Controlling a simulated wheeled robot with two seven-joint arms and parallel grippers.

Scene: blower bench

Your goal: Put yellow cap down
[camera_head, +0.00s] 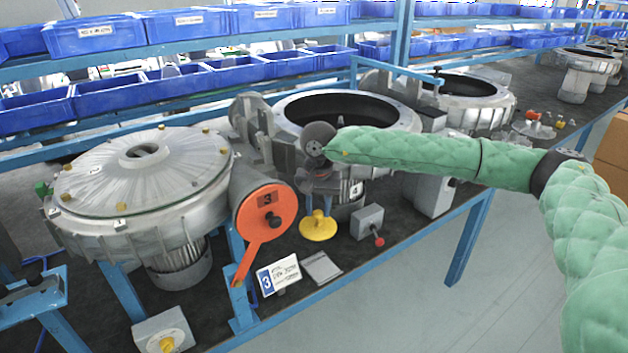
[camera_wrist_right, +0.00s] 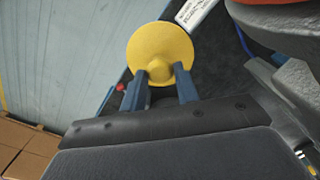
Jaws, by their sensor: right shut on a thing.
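The yellow cap (camera_head: 318,226) is a round disc with a small raised middle. It shows under my right gripper (camera_head: 318,196) in the head view, low over the dark bench top between the orange cover and a small grey box. In the right wrist view the cap (camera_wrist_right: 160,54) is between the two blue fingertips of my right gripper (camera_wrist_right: 160,82), which are shut on its raised middle. I cannot tell whether the cap touches the bench. My left gripper is not in view.
An orange cover (camera_head: 264,222) with a handle is on the blower housing (camera_head: 140,180) to the left. A grey box with a red knob (camera_head: 368,222) stands just right of the cap. A sign (camera_head: 278,275) and a grey plate (camera_head: 322,268) lie in front, near the blue bench edge.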

